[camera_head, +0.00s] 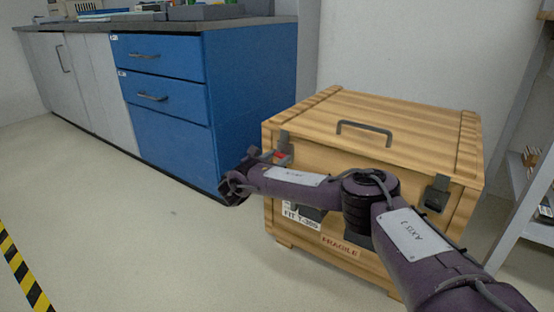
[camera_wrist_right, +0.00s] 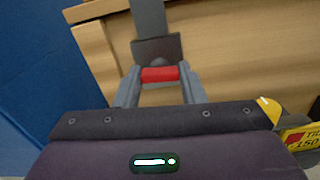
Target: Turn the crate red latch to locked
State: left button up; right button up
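The wooden crate (camera_head: 380,130) stands on the floor, lid closed. Its red latch (camera_head: 282,157) is at the upper left of the crate front, on a dark metal plate. In the right wrist view the red latch bar (camera_wrist_right: 160,74) lies level between the tips of my right gripper (camera_wrist_right: 159,78). The fingers stand apart, one at each end of the bar; I cannot tell whether they touch it. In the head view my right gripper (camera_head: 260,157) is just left of the latch. My left gripper is not in view.
A blue cabinet (camera_head: 250,95) with a dark worktop stands close behind and left of the crate. Shelving (camera_head: 530,180) is at the right edge. A dark clasp (camera_head: 437,195) is on the crate's front right. The floor (camera_head: 130,220) at left is clear.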

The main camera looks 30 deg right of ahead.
jog(key=c, duration=0.4)
